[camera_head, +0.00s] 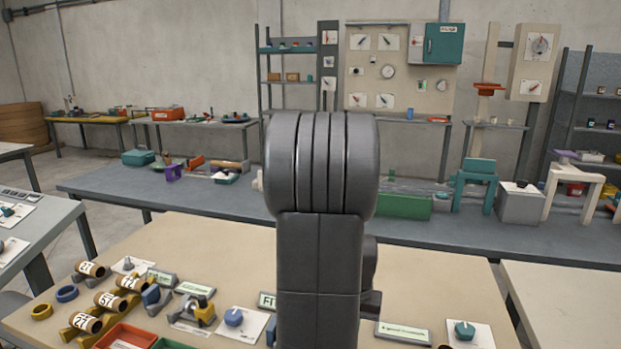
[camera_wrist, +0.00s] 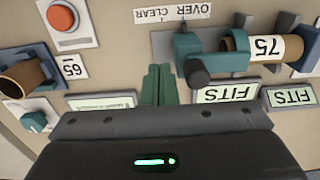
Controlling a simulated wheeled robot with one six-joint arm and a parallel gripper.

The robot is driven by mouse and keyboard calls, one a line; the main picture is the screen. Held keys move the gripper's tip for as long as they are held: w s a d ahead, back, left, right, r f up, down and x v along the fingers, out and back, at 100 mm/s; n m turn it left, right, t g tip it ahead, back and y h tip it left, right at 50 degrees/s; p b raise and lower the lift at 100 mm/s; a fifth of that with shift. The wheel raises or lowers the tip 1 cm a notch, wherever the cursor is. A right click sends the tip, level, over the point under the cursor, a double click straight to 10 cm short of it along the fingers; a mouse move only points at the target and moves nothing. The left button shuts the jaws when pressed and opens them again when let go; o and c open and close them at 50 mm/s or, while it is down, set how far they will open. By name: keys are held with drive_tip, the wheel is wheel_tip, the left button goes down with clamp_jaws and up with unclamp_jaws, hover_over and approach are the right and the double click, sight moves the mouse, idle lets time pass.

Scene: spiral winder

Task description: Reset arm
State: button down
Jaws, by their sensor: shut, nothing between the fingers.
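My gripper (camera_wrist: 158,85) shows in the wrist view as two teal-green fingers side by side, shut with nothing between them. It points over the beige table (camera_head: 215,235), with signs and fixtures around it. Just right of the fingertips is a teal and grey fixture (camera_wrist: 200,48). A brown tube with a white "75" label (camera_wrist: 268,47) lies at this fixture. In the head view my grey arm stands upright in the middle and hides the gripper and part of the table.
A long grey bench (camera_head: 110,185) stands behind.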

wheel_tip(320, 180, up, 7)
drive_tip(key=p, duration=0.5)
wheel_tip(320, 180, down, 8)
drive_tip(key=b, duration=0.5)
drive_tip(key=shift+d+r+b, duration=0.1)
drive_tip(key=shift+r+b, duration=0.15)
drive_tip(key=shift+b, duration=0.1)
drive_tip(key=shift+w+a, duration=0.1)
drive_tip(key=shift+a, duration=0.25)
drive_tip(key=shift+s+d+r, duration=0.1)
drive_tip(key=shift+s+d, duration=0.15)
drive_tip(key=shift+d, duration=0.55)
drive_tip(key=shift+s+d, duration=0.25)
drive_tip(key=shift+d, duration=0.5)
drive_tip(key=shift+s, duration=0.1)
